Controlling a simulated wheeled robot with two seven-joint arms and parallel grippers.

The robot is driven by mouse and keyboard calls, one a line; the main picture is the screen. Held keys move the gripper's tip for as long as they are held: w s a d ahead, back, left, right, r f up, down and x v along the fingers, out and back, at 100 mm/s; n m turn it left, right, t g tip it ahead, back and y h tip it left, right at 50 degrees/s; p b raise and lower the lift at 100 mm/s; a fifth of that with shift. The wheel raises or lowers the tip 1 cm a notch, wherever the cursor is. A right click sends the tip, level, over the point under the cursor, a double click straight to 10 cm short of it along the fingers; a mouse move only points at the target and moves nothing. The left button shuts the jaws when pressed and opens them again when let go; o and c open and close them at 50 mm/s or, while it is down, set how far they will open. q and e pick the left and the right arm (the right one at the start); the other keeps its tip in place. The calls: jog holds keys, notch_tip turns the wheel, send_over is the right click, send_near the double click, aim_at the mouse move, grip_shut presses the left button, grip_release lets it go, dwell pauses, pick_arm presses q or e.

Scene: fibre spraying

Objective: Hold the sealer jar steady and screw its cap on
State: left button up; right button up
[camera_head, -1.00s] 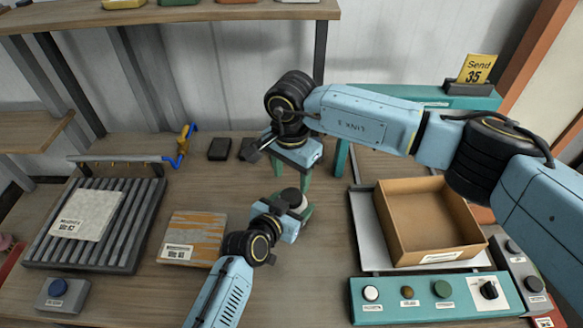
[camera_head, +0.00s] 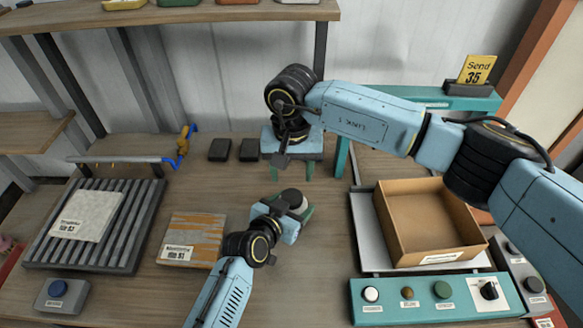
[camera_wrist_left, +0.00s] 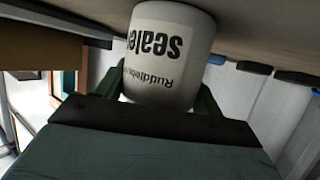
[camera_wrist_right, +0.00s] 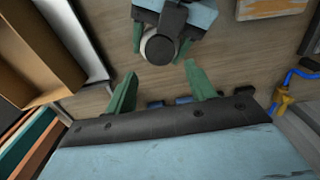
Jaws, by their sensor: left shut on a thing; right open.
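The sealer jar is a white jar (camera_wrist_left: 165,50) with black lettering, upside down in the left wrist view. A dark round cap (camera_head: 291,196) sits on top of it; I cannot tell how tightly. The cap also shows in the right wrist view (camera_wrist_right: 158,48). My left gripper (camera_head: 296,212) is shut on the jar, its green fingers on either side at the table's middle. My right gripper (camera_head: 291,168) is open and empty, above and beyond the jar. In the right wrist view its green fingers (camera_wrist_right: 161,82) are apart, with the capped jar ahead of them.
A cardboard box (camera_head: 386,222) sits on a tray at the right, behind a teal button panel (camera_head: 465,308). A ribbed grey rack (camera_head: 143,225) and an orange-streaked board (camera_head: 200,228) lie left. Two small dark blocks (camera_head: 219,150) (camera_head: 249,150) lie behind.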

aim_at(292, 197)
notch_tip(292, 197, down, 8)
jog(key=shift+r, duration=0.15)
dwell(0.4)
jog(key=c, duration=0.8)
jog(key=m, duration=1.3)
jog(key=o, duration=1.1)
